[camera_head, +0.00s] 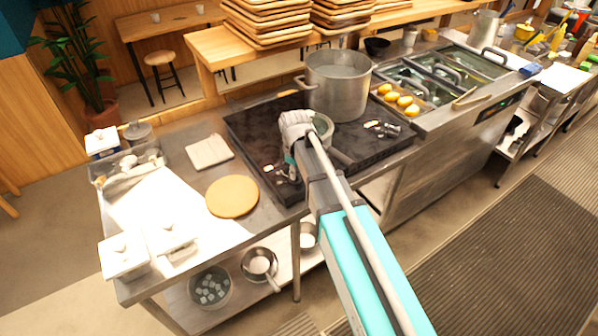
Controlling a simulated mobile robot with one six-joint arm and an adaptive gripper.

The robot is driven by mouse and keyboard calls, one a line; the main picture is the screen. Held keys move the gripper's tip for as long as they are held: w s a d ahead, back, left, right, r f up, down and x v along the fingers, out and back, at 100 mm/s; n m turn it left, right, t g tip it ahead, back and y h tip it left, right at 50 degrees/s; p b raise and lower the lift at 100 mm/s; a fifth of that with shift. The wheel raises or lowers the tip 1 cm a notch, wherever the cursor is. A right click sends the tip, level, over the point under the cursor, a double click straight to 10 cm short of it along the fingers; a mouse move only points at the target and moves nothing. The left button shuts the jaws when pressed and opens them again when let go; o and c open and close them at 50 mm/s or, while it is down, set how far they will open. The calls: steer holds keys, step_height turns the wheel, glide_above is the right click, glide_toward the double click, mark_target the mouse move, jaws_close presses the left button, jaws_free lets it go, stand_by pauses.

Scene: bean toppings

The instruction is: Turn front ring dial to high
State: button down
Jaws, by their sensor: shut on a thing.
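The black cooktop (240,122) lies on the steel counter, with small metal dials (269,168) at its near left edge and another group of dials (382,128) at its right. My gripper (289,164) points down at the near left edge, beside the dials there. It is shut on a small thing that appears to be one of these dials. My wrist and arm cover much of the contact, and the dial's marking and setting are too small to read. A small saucepan (324,126) stands on the cooktop right behind my wrist.
A large steel pot (337,84) stands at the back of the cooktop. A round wooden board (232,196) and white lidded containers (124,257) are on the counter at left. Yellow items (398,98) sit in a tray at right. The saucepan's handle lies close to my arm.

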steer(key=m, duration=0.5)
steer(key=shift+w+a, duration=0.15)
steer(key=shift+w, duration=0.05)
steer(key=m, duration=0.9)
steer(key=shift+m, duration=0.3)
steer(key=m, duration=0.4)
steer(key=shift+m, duration=0.4)
steer(key=c, duration=0.6)
jaws_free()
steer(key=shift+s, duration=0.1)
